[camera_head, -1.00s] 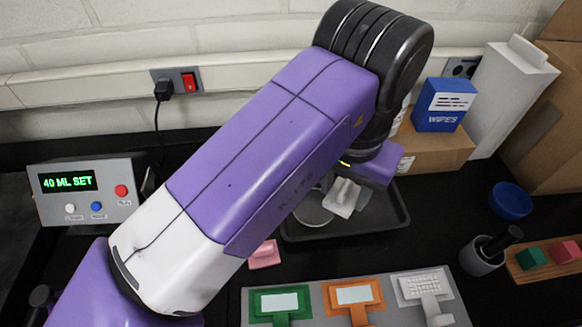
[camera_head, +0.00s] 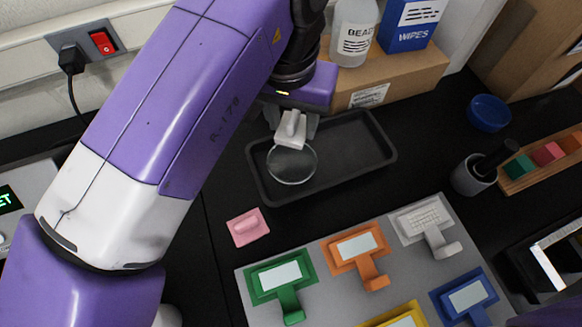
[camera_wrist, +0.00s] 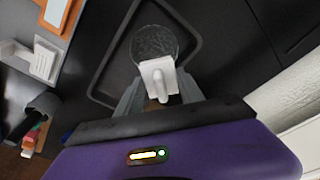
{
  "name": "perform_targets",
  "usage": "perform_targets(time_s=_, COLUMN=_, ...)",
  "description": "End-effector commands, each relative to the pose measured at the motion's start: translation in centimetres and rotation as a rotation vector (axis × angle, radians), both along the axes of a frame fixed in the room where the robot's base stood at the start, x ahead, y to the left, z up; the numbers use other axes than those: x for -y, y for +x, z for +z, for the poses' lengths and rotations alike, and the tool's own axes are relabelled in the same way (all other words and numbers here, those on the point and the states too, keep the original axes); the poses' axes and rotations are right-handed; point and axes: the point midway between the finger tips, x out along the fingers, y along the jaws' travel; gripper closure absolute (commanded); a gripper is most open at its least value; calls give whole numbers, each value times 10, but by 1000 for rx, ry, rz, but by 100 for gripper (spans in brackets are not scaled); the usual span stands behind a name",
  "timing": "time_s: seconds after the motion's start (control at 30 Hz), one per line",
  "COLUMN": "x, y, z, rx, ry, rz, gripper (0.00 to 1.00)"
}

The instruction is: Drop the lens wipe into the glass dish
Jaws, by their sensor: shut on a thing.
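My gripper (camera_head: 292,120) is shut on a white lens wipe (camera_head: 291,134), a square pad with a raised grip. The wipe also shows between my fingers in the wrist view (camera_wrist: 158,76). The round clear glass dish (camera_head: 291,168) sits in the left part of a dark tray. In the head view the wipe overlaps the dish's far rim; in the wrist view it covers part of the dish's (camera_wrist: 153,40) near edge. The wipe appears held above the tray; its exact height over the dish is unclear.
The black tray (camera_head: 384,157) has free room to the right of the dish. A pink pad (camera_head: 248,228) lies in front of it, beside a grey board (camera_head: 330,290) with coloured holders. Behind stand a cardboard box (camera_head: 400,78), a bottle (camera_head: 354,35) and a blue wipes box (camera_head: 409,22).

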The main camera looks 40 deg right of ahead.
Motion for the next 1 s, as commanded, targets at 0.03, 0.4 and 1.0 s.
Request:
perform_targets(time_s=0.03, x=0, y=0, z=-8, rx=1, ry=1, rz=0, gripper=88)
perform_targets(time_s=0.4, x=0, y=0, z=-10, rx=0, ry=0, rz=0, gripper=54)
perform_targets(time_s=1.0, x=-2, y=-1, z=6, rx=2, ry=0, rz=0, gripper=30)
